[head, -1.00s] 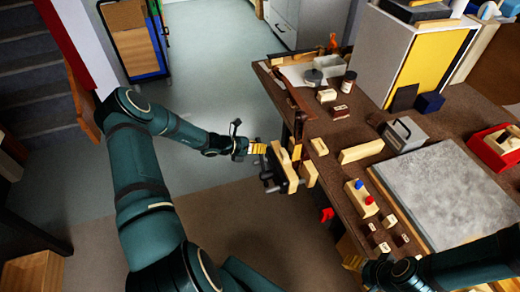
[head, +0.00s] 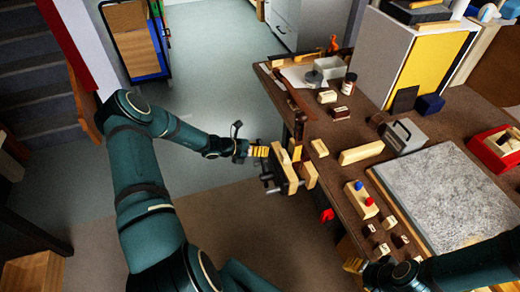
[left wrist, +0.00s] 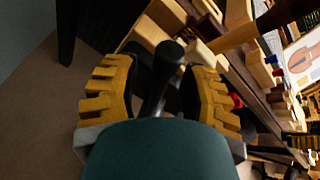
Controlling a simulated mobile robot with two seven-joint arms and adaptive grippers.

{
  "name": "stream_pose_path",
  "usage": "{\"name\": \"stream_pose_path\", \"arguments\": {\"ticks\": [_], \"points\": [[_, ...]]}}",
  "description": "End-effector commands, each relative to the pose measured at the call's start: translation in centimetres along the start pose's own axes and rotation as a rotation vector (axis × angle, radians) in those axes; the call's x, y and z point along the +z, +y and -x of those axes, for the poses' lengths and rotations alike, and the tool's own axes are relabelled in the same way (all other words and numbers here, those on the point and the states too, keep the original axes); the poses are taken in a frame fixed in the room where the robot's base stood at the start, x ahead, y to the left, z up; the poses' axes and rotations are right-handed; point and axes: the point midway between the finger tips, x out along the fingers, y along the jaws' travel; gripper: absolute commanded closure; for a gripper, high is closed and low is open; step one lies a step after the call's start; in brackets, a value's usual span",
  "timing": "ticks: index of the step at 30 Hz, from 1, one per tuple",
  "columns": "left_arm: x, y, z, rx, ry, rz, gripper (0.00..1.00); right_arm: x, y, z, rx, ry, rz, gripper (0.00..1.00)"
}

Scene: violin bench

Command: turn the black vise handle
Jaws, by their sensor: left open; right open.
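The vise with pale wooden jaws (head: 284,172) is mounted at the left edge of the bench. Its black handle (left wrist: 167,62) shows in the left wrist view as a dark bar with a rounded end, between my left gripper's yellow fingers. My left gripper (head: 264,151) is at the outer side of the vise; it also shows in the left wrist view (left wrist: 165,90). Its fingers are apart, on either side of the handle, and I cannot tell whether they touch it. My right gripper (head: 354,265) is open near the bench's front edge, partly hidden by its arm.
The brown bench (head: 330,170) carries small wooden blocks, a grey slab (head: 450,190), a jar (head: 348,83) and a red box (head: 495,148). A red clamp-like part (head: 327,215) hangs at the bench edge. The floor left of the vise is clear.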

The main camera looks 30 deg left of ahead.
Motion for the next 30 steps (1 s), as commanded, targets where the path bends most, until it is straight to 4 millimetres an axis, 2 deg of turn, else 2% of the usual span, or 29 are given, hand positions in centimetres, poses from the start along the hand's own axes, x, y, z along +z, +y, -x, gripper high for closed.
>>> {"name": "stream_pose_path", "arguments": {"ticks": [5,15,19,24,30], "points": [[0.1,0.1,1.5,0.003,-0.001,-0.001,0.57,0.0,0.0,0.0,0.000,0.000,0.000,0.45],[0.0,0.1,8.2,0.004,0.001,-0.001,0.57,0.0,0.0,0.0,0.000,0.000,0.000,0.45],[0.0,0.0,10.2,0.003,0.001,0.000,0.57,0.0,0.0,0.0,0.000,0.000,0.000,0.45],[-0.1,0.0,11.7,0.001,0.001,0.000,0.57,0.0,0.0,0.0,0.000,0.000,0.000,0.45],[-0.1,0.0,12.0,-0.001,0.001,0.000,0.57,0.0,0.0,0.0,0.000,0.000,0.000,0.45]]}}
